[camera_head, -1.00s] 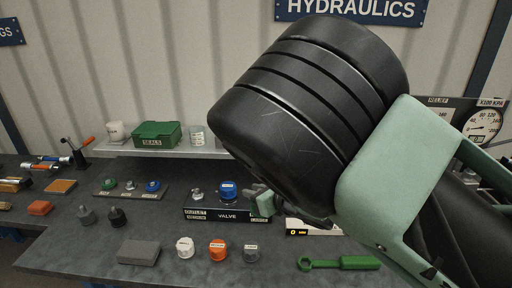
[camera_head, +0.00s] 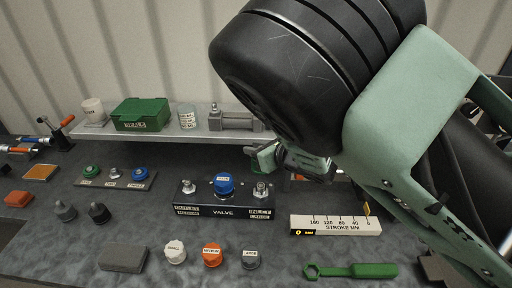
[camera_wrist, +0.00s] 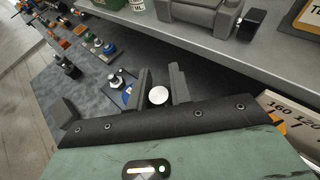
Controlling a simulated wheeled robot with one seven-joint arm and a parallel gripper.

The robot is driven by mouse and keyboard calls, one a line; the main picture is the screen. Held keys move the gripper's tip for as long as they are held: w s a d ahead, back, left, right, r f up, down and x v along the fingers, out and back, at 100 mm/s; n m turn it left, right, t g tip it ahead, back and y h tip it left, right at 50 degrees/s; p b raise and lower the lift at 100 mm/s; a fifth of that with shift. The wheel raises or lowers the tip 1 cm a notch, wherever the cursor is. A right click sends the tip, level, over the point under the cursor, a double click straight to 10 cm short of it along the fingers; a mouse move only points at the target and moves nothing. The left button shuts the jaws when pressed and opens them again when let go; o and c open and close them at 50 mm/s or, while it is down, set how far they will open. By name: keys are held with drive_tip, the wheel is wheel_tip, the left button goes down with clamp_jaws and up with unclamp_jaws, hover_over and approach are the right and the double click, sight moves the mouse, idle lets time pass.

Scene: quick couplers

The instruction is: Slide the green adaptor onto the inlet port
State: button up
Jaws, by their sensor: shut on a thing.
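The valve block (camera_head: 228,212) is a black block on the bench, with a blue knob (camera_head: 223,184) in its middle. Its inlet port (camera_head: 261,191) is a bare metal stub at the right end, marked INLET LARGE. My gripper (camera_head: 264,157) is above and slightly behind that port in the picture, apart from it. It is shut on the green adaptor (camera_head: 258,152), of which only a small green part shows at the fingertips. In the wrist view a pale round face (camera_wrist: 158,95) shows between the two fingers. The adaptor's lower end is hidden there.
A shelf (camera_head: 180,133) with a green SEALS box (camera_head: 141,114) and a metal cylinder (camera_head: 234,118) runs behind the block. A stroke scale (camera_head: 335,226) lies to the right. Caps (camera_head: 212,256) and a green wrench (camera_head: 352,271) lie in front. A fittings rack (camera_head: 115,182) stands left.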

wheel_tip(320, 180, down, 6)
drive_tip(key=b, duration=0.5)
drive_tip(key=shift+r, duration=0.15)
drive_tip(key=shift+f, duration=1.9)
idle(2.1)
drive_tip(key=o, duration=0.9)
drive_tip(key=shift+s+d, duration=0.15)
